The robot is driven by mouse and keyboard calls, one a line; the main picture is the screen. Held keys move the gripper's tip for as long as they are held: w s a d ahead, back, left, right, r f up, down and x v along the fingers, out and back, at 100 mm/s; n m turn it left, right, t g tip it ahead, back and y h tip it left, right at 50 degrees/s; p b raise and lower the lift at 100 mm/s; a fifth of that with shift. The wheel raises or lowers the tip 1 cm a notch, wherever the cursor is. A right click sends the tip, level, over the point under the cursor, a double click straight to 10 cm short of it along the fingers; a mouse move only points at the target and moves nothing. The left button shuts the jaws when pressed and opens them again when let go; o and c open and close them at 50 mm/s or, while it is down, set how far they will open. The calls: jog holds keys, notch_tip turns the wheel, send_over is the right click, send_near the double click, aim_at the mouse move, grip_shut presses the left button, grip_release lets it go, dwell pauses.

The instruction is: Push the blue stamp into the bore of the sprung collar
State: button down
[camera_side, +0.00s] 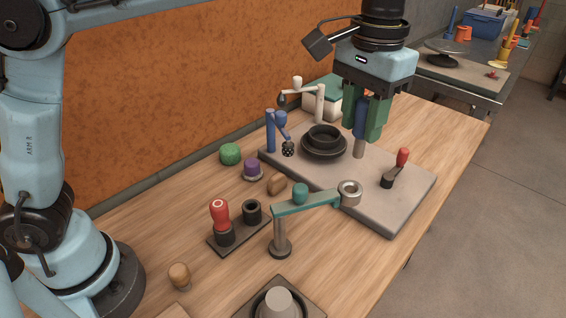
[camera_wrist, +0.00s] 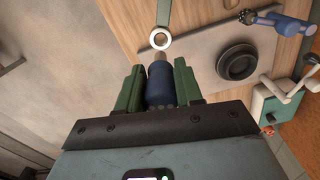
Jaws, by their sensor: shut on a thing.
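My gripper (camera_side: 362,133) has green fingers and is shut on the blue stamp (camera_side: 360,110), which hangs upright with its brownish tip down over the grey board.
A dark round dish (camera_side: 324,145) and a red-handled lever (camera_side: 402,158) stand on the grey board (camera_side: 395,212). A blue jointed arm (camera_side: 271,130) stands at its left edge. A red-handled stamp (camera_side: 220,213) stands beside an empty black cup (camera_side: 252,212) on a dark plate.

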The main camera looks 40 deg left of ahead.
aim_at(359, 137)
jog(key=shift+f, duration=0.1)
jog(key=shift+f, duration=2.8)
jog(key=shift+f, duration=2.55)
dwell(1.3)
jog(key=c, duration=0.7)
grip_release()
jog(key=shift+o, duration=0.2)
